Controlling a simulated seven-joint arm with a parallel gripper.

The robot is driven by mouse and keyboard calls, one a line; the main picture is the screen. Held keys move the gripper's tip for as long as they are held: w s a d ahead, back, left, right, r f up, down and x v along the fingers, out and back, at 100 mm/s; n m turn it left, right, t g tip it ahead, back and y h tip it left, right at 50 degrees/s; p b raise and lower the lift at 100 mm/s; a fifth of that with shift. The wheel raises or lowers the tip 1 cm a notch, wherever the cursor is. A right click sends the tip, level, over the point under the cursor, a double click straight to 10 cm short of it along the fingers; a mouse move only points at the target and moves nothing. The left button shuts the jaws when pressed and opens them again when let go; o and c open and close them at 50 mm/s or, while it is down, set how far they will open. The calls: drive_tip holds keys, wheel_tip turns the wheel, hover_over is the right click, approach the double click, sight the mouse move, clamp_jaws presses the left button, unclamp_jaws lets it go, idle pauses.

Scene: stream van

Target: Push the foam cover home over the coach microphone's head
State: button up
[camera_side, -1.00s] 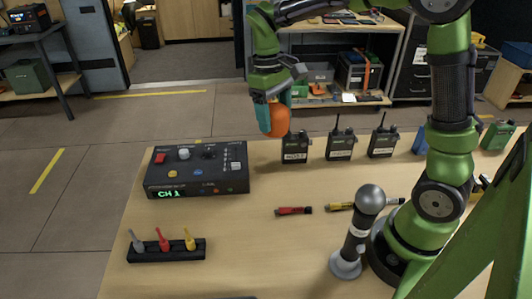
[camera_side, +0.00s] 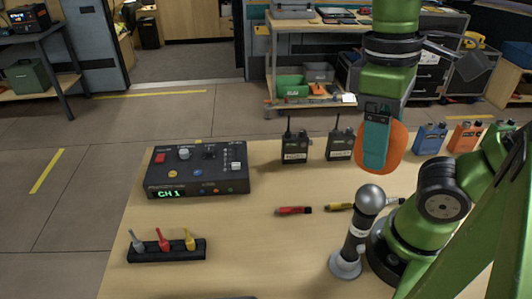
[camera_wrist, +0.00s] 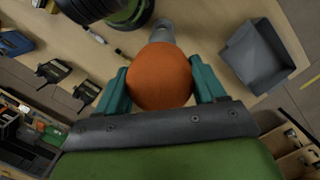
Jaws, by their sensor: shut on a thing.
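The orange foam cover (camera_side: 397,150) is held in my gripper (camera_side: 377,150), above and slightly right of the microphone in the side view, apart from it. In the wrist view the foam cover (camera_wrist: 160,78) sits between both teal fingers of my gripper (camera_wrist: 160,88). The microphone (camera_side: 370,198) has a round grey head and stands upright, slightly tilted in the picture, on a round silver base. In the wrist view a grey part of the microphone (camera_wrist: 163,29) shows just beyond the foam; the foam hides the rest. The cover's opening is not visible.
A control box (camera_side: 197,170) showing CH 1 and a black rack (camera_side: 166,250) of coloured plugs stand at left. Radios (camera_side: 296,148) line the back edge. Red (camera_side: 293,210) and yellow (camera_side: 340,206) markers lie left of the microphone. A grey bin (camera_wrist: 258,58) shows in the wrist view.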

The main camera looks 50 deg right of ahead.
sight(374, 189)
drive_tip(key=shift+s+a+f+m, duration=0.1)
drive_tip(key=shift+s+f+m, duration=0.15)
drive_tip(key=shift+s, duration=0.45)
drive_tip(key=shift+r, duration=0.1)
drive_tip(key=shift+f, duration=2.45)
drive_tip(key=shift+f, duration=2.4)
drive_tip(key=o, duration=1.1)
